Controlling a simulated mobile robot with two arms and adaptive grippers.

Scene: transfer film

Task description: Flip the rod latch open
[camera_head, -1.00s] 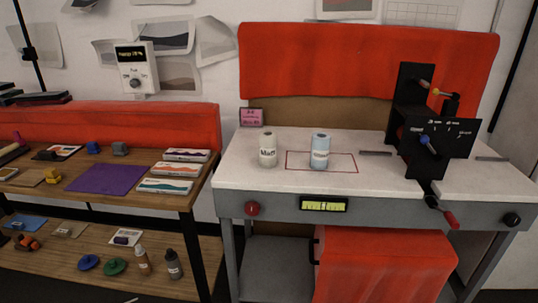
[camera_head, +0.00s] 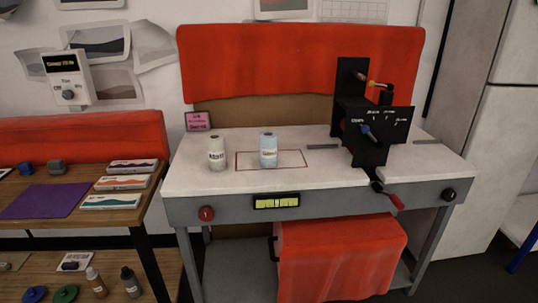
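A black press-like device (camera_head: 371,150) stands at the right of the white-topped workbench. A rod with an orange-yellow part (camera_head: 374,84) sticks out near its top. A blue-tipped lever (camera_head: 366,129) sits on its labelled front plate (camera_head: 395,122). A red-handled crank (camera_head: 396,201) hangs below at the bench's front edge. I cannot tell which of these is the rod latch, or whether it is open. Neither of my grippers is in view.
A white bottle (camera_head: 217,153) and a light-blue bottle (camera_head: 268,149) stand on the workbench (camera_head: 200,180). A red cloth (camera_head: 340,285) covers something below. A wooden table (camera_head: 130,215) is at left, a tall grey cabinet (camera_head: 475,110) at right.

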